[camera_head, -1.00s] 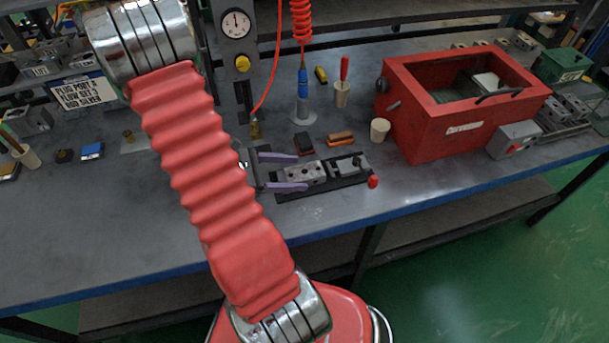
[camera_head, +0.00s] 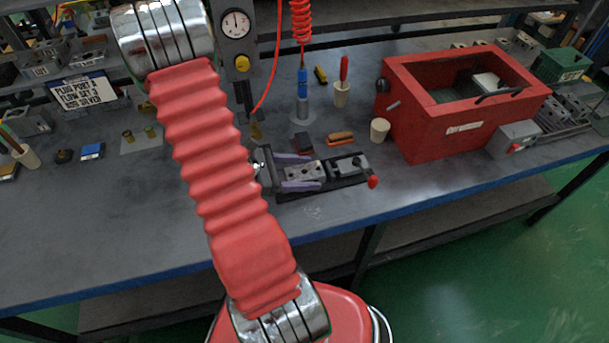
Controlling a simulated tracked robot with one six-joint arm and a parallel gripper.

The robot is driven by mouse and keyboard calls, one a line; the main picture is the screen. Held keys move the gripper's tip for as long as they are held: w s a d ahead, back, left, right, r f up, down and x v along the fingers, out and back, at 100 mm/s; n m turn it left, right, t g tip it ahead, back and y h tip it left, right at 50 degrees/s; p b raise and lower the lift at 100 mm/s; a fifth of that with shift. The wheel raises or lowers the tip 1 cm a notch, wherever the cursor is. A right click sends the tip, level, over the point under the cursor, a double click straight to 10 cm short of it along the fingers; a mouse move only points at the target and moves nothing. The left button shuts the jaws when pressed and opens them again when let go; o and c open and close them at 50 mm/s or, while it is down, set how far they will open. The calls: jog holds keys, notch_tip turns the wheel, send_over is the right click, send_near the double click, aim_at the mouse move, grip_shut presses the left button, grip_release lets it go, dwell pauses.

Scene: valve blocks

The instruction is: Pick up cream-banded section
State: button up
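My gripper (camera_head: 297,172) is open, its two lavender fingers apart at the left end of a dark fixture (camera_head: 335,187) on the bench. A light grey metal block with dark holes (camera_head: 306,171) sits in the fixture, with the fingers in view on its far and near sides; whether they touch it I cannot tell. A second grey block (camera_head: 346,166) sits to its right in the same fixture. No cream band is clear on either block at this size, so I cannot tell which is the cream-banded section. My red-sleeved arm hides part of the bench to the left.
A red lever knob (camera_head: 373,182) is at the fixture's right end. Behind are a brown-orange piece (camera_head: 341,138), a cream cup (camera_head: 380,130) and a blue-banded tool (camera_head: 303,98). A large red box (camera_head: 440,135) stands to the right. The bench front is clear.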

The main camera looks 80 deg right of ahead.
aim_at(304, 171)
jog(key=c, duration=1.4)
jog(key=shift+r, duration=5)
